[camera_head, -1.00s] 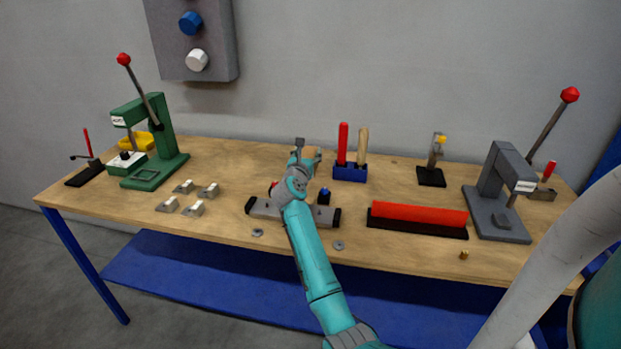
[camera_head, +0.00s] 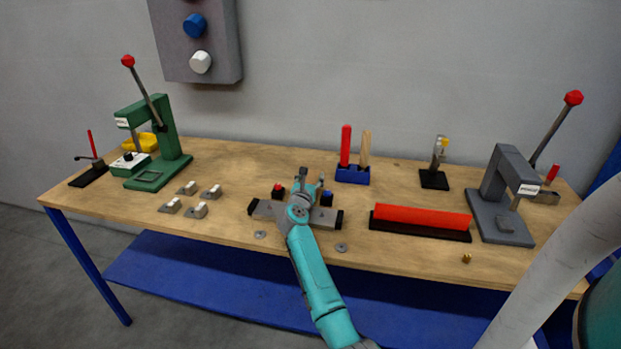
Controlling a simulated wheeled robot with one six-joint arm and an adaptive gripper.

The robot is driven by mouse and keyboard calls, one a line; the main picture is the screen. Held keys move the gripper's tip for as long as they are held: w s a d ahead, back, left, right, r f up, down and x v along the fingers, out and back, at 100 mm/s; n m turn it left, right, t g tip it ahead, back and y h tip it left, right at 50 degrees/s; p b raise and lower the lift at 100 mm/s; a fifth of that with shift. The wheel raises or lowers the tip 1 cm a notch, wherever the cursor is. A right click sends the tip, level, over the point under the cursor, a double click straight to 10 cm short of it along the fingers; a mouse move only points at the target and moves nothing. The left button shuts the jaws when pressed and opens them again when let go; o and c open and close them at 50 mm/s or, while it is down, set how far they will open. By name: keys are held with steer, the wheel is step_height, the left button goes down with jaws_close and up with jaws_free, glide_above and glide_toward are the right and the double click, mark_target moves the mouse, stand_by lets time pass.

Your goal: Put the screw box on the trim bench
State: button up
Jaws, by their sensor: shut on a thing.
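My gripper (camera_head: 308,178) is at the middle of the wooden bench (camera_head: 258,165), behind and over the grey two-button bar (camera_head: 265,209). It is shut on a small brown thing (camera_head: 317,183), which may be the screw box. My arm and gripper hide most of it, and I cannot tell whether it touches the bench top. No label on the bench shows whether this is the trim bench.
A green press (camera_head: 155,155) stands at the left, a grey press (camera_head: 503,200) at the right. A blue tool holder (camera_head: 352,175) is behind my gripper to the right. A red bar on a black base (camera_head: 420,217) lies right. Bare wood lies left of my gripper.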

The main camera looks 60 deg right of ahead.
steer(key=o, duration=1.6)
steer(key=shift+c, duration=0.2)
steer(key=shift+r, duration=0.1)
steer(key=v, duration=1.2)
